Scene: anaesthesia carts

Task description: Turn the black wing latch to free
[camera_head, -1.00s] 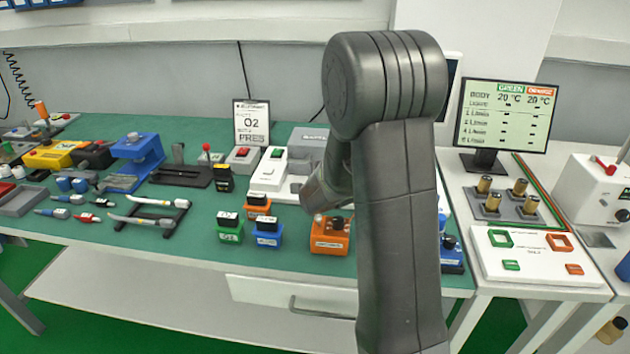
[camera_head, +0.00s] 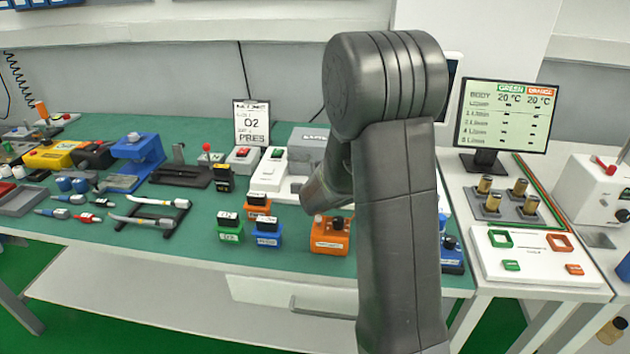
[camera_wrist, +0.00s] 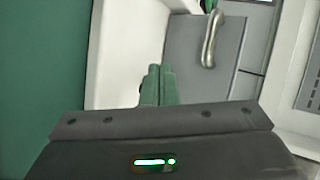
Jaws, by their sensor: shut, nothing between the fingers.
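I cannot make out the black wing latch with certainty in either view. My gripper (camera_wrist: 158,84) shows in the wrist view with its two fingers together and nothing between them. Beyond the fingertips are a white panel edge and a grey panel (camera_wrist: 188,64) with a curved metal handle (camera_wrist: 211,38). The fingers appear apart from the handle. In the head view my arm covers the middle right of the bench, and my gripper is hidden behind it. An orange block (camera_head: 328,238) with a dark knob on top stands left of my arm.
The green bench top (camera_head: 120,240) holds several coloured blocks and tools. A drawer handle (camera_head: 318,312) is below its front edge. A white plate (camera_head: 540,262) with green and orange frames lies at right, before several brass-topped posts. A monitor (camera_head: 505,115) stands behind.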

